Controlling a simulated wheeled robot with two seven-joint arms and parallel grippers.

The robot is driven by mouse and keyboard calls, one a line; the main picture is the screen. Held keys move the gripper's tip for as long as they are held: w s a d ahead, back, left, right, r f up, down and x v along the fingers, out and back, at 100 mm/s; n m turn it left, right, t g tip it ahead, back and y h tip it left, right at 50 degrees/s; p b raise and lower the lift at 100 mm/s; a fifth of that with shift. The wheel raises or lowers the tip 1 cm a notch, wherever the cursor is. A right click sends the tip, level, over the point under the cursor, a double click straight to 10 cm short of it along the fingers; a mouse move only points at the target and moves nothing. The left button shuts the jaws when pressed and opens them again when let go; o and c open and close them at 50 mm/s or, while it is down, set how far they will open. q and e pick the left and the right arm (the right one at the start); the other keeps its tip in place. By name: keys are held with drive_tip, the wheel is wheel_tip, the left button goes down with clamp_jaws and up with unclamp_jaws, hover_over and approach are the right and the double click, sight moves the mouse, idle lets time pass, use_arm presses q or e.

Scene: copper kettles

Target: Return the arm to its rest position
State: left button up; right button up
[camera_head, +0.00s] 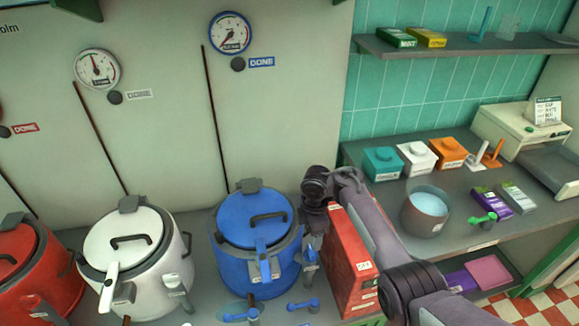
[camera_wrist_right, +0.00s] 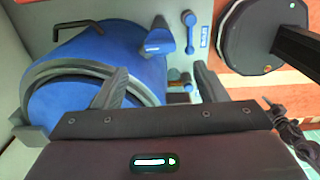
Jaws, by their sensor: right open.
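My right arm reaches in from the lower right, and its gripper (camera_head: 313,228) hangs beside the right side of the blue kettle (camera_head: 252,230). In the right wrist view, the two dark fingers of the gripper (camera_wrist_right: 160,84) stand apart with nothing held between them. The blue kettle (camera_wrist_right: 125,65) lies close by there, partly behind the left finger. I cannot tell whether a finger touches it. My left gripper is not in view.
A red box (camera_head: 350,265) stands close right of the gripper, partly behind my arm. A white kettle (camera_head: 135,250) and a red kettle (camera_head: 30,270) stand left. A pot (camera_head: 425,212) and several small boxes sit on the right counter (camera_head: 470,225).

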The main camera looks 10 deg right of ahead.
drive_tip(key=shift+s+f, duration=0.2)
drive_tip(key=shift+f, duration=0.1)
drive_tip(key=s+d+r+m+t, duration=0.1)
drive_tip(key=s+d+m+t, duration=0.15)
drive_tip(key=s+m, duration=1.3)
drive_tip(key=s+r+m+t, duration=0.1)
drive_tip(key=s+r, duration=0.8)
drive_tip(key=s, duration=0.4)
wheel_tip(320, 180, down, 34)
drive_tip(key=s+g+b, duration=0.1)
drive_tip(key=b, duration=0.3)
drive_tip(key=s+d+f+b, duration=0.1)
drive_tip(key=s+f+b, duration=0.1)
drive_tip(key=s+f, duration=0.8)
drive_tip(key=s+d+f+g+b, duration=0.1)
drive_tip(key=s+d+f+b, duration=0.1)
drive_tip(key=s+f, duration=0.8)
wheel_tip(320, 180, down, 2)
drive_tip(key=shift+s+f, duration=0.15)
drive_tip(key=shift+f, duration=0.05)
